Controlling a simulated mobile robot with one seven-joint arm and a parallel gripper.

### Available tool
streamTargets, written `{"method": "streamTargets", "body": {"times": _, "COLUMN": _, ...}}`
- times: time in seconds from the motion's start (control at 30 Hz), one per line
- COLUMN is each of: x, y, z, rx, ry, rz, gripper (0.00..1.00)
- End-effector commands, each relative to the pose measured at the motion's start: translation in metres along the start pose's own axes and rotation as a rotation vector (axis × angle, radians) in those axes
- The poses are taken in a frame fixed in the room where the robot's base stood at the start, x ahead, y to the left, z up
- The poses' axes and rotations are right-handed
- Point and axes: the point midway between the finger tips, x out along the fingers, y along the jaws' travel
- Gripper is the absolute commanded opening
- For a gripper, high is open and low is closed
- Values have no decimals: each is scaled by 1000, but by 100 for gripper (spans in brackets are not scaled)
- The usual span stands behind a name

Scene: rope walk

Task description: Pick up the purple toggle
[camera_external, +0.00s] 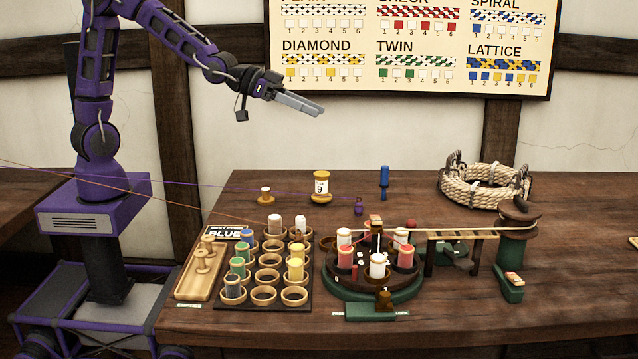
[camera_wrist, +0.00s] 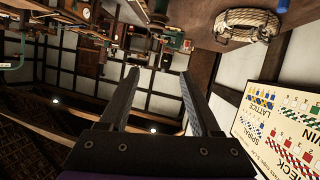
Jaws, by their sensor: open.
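The purple toggle (camera_external: 359,206) is a small purple piece on the wooden table, toward its back middle, just behind the round green-based braiding stand (camera_external: 395,290). A thin purple line runs from the left across the table toward it. My gripper (camera_external: 316,108) is high above the table's back edge, up and to the left of the toggle, well apart from it. Its fingers point right and slightly down. In the wrist view my gripper (camera_wrist: 158,82) shows two parted fingers with nothing between them. I cannot make out the toggle in that view.
A blue-handled tool (camera_external: 384,178) stands to the right of the toggle. A spool marked 9 (camera_external: 321,188) is to its left. A rope coil (camera_external: 463,188) lies at the back right. A rack of colored spools (camera_external: 300,303) is at front left. The pattern board (camera_external: 412,84) hangs behind.

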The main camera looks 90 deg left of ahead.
Motion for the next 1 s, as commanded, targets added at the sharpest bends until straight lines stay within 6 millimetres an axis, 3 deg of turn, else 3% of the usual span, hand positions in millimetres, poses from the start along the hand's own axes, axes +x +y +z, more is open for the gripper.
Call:
{"method": "streamTargets", "body": {"times": 0.03, "x": 8, "y": -8, "z": 24, "rx": -30, "ry": 0, "rz": 0, "gripper": 64}}
{"method": "streamTargets", "body": {"times": 0.3, "x": 28, "y": -74, "z": 140, "rx": -89, "ry": 15, "rz": -141, "gripper": 64}}
{"method": "streamTargets", "body": {"times": 0.4, "x": 24, "y": -97, "z": 176, "rx": -65, "ry": 11, "rz": -215, "gripper": 64}}
{"method": "streamTargets", "body": {"times": 0.5, "x": 19, "y": -114, "z": 200, "rx": -32, "ry": 9, "rz": -274, "gripper": 64}}
{"method": "streamTargets", "body": {"times": 0.73, "x": 18, "y": -133, "z": 217, "rx": 4, "ry": 9, "rz": -333, "gripper": 64}}
{"method": "streamTargets", "body": {"times": 1.0, "x": 70, "y": -151, "z": 216, "rx": 3, "ry": 10, "rz": -332, "gripper": 64}}
